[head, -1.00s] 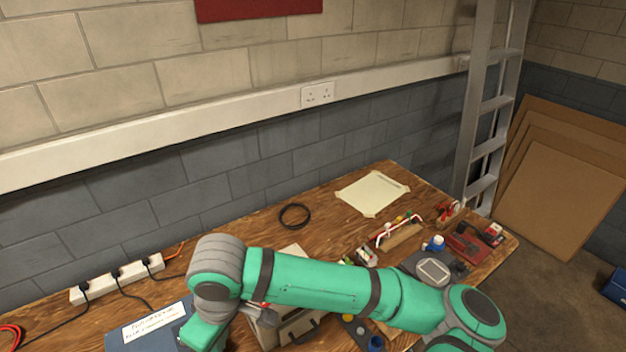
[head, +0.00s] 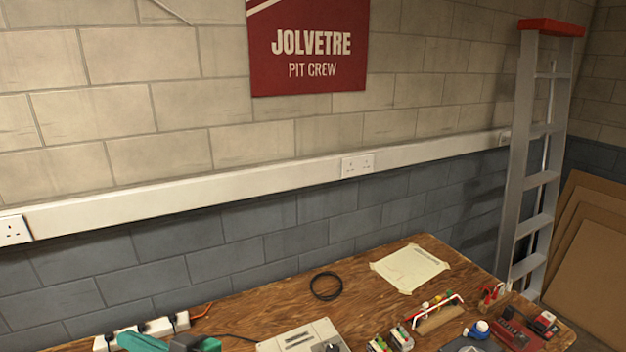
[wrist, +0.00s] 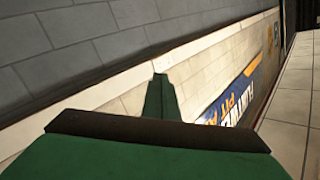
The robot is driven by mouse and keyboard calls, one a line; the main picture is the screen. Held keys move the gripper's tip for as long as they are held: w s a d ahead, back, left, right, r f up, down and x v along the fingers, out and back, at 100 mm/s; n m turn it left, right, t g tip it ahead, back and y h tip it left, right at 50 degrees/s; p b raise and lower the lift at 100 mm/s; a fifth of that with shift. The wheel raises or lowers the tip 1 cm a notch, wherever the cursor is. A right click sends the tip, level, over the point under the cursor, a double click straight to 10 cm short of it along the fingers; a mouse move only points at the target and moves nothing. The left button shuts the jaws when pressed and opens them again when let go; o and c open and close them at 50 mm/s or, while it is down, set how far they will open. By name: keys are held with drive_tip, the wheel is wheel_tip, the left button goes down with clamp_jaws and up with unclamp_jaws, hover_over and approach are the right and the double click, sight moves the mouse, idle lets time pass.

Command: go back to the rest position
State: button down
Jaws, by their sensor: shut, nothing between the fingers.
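My gripper (wrist: 160,80) shows in the wrist view as a green tip beyond a broad green body with a dark edge. Its fingers are together with nothing between them. Behind it in that view is a block wall with a pale rail, so it is clear of the bench things. In the head view only a small teal part of my arm shows at the bottom left edge, and I cannot make out the fingertips there.
The wooden bench (head: 262,298) holds a black cable ring (head: 326,286), a paper sheet (head: 410,268), a power strip (head: 140,332), a grey box (head: 300,336) and several small parts at the right. A stepladder (head: 537,190) stands beyond. A lettered banner (wrist: 240,95) hangs in the wrist view.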

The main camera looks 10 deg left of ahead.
drive_tip(key=w+d+f+m+t+h, duration=0.1)
drive_tip(key=w+d+f+m+t, duration=0.2)
drive_tip(key=w+d+m+t, duration=0.35)
drive_tip(key=s+d+f+m+t+h, duration=0.4)
drive_tip(key=d+f+m+t+h, duration=0.4)
drive_tip(key=d+f, duration=0.4)
drive_tip(key=s+d+f+g+h, duration=0.2)
drive_tip(key=s+d+f+h, duration=0.4)
drive_tip(key=s+d+f, duration=0.35)
drive_tip(key=s+d+f+n, duration=0.1)
drive_tip(key=s+d, duration=0.3)
drive_tip(key=s, duration=0.4)
drive_tip(key=s+d+f+n+g+h, duration=0.1)
drive_tip(key=s+d+n, duration=0.3)
drive_tip(key=s, duration=0.4)
drive_tip(key=shift+s+d+f, duration=0.25)
drive_tip(key=shift+s+f, duration=0.05)
drive_tip(key=shift+f, duration=0.3)
drive_tip(key=shift+w, duration=0.15)
